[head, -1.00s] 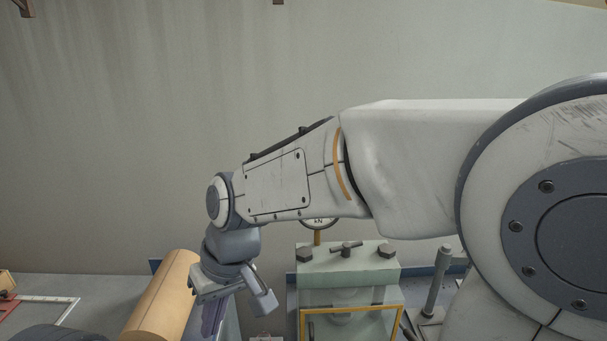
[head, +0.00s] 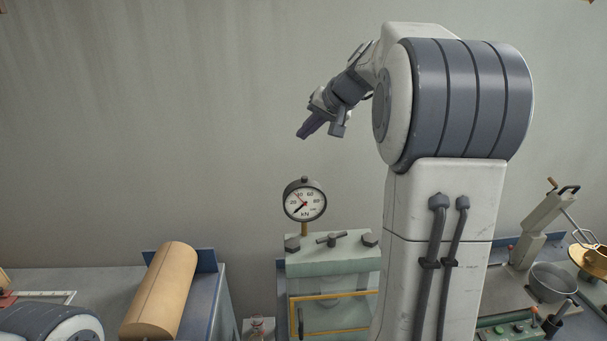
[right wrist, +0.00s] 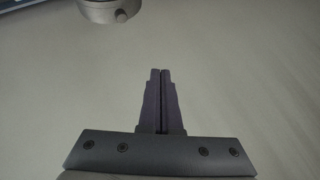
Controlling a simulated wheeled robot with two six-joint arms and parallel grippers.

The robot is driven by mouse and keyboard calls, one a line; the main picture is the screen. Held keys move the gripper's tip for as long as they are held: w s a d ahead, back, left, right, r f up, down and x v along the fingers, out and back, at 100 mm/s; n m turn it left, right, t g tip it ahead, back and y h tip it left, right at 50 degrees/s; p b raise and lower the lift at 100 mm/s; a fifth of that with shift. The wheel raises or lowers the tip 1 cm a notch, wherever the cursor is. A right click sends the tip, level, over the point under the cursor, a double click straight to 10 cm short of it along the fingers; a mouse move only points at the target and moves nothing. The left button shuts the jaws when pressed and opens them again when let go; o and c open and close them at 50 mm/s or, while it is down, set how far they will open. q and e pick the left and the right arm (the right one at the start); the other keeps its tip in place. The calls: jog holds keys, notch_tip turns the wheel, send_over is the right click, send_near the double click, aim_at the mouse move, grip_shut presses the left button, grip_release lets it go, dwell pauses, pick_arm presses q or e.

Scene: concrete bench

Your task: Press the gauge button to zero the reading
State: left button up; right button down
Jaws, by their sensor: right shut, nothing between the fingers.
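The round gauge (head: 304,201) has a white face marked kN and a dark rim. It stands on a brass stem above a pale green machine (head: 333,262). A small dark knob (head: 304,179) sits on top of its rim; I cannot tell whether this is the button. A dark hand points to the lower left of the dial. My right gripper (head: 303,134) is shut and empty, above the gauge and apart from it in the picture, pointing down and left. Its closed fingers (right wrist: 161,75) show in the right wrist view. My left gripper is out of view.
A tan cylinder (head: 162,291) lies on the bench left of the machine. At the right are a grey bowl (head: 553,282) and a green control box (head: 509,329). In the right wrist view a pale round part (right wrist: 108,10) shows at the top edge. The wall above is bare.

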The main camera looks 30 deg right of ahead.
jog(key=shift+d, duration=0.15)
jog(key=b, duration=0.7)
send_over(304, 179)
jog(key=f, duration=0.7)
jog(key=shift+s+d+f, duration=0.2)
jog(key=shift+s+f, duration=0.1)
jog(key=shift+f, duration=0.55)
jog(key=shift+f+b, duration=0.1)
jog(key=shift+b, duration=0.25)
dwell(0.5)
jog(key=shift+f+b, duration=0.3)
jog(key=shift+b, duration=0.1)
